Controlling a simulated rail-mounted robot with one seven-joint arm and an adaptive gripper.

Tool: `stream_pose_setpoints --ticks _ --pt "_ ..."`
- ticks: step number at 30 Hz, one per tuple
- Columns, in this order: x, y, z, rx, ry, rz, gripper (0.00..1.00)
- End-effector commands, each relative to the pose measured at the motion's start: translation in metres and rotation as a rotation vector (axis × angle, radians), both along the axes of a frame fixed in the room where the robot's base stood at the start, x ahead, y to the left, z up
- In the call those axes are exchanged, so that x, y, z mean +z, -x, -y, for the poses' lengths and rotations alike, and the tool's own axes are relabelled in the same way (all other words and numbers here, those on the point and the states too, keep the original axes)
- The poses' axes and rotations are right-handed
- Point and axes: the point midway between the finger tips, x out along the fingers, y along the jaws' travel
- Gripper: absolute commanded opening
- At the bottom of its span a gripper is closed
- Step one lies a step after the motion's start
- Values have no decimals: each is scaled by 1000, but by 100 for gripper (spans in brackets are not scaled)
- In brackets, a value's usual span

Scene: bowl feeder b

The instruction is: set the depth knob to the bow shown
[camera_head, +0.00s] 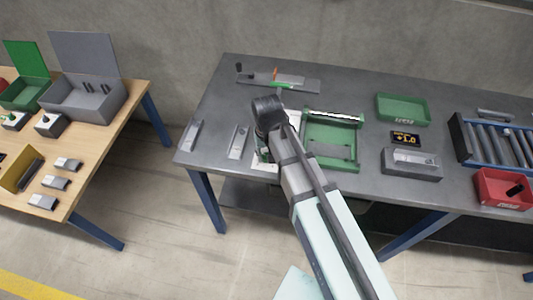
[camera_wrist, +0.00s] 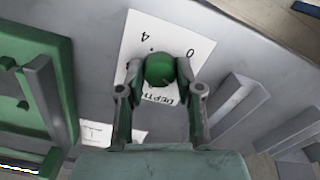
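The green depth knob (camera_wrist: 159,70) is round and sits on a white dial card (camera_wrist: 195,48) marked DEPTH, with 0 and 4 readable. My gripper (camera_wrist: 160,72) has one fingertip on each side of the knob, seemingly touching it. The knob's pointer is not clear, so I cannot tell its setting. In the head view my arm and gripper (camera_head: 266,122) cover the knob, and only part of the card (camera_head: 293,119) shows. A small dark display (camera_head: 405,138) on the grey table shows +1.0 in yellow.
A green fixture (camera_head: 332,138) stands just right of my gripper; its wall also shows in the wrist view (camera_wrist: 50,85). Grey blocks (camera_head: 238,141) lie to the left. A green bin (camera_head: 403,109), grey tray (camera_head: 411,164), red bin (camera_head: 503,187) and roller rack (camera_head: 461,139) stand right.

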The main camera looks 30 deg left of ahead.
Motion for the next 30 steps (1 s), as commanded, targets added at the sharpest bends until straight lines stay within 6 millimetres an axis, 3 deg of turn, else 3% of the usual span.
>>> stream_pose_setpoints --ticks 11,16,30 --pt "1 0 0 1 -1 1 59" --pt "11 0 0 1 -1 1 59" --pt "90 -1 -1 1 -2 2 59"
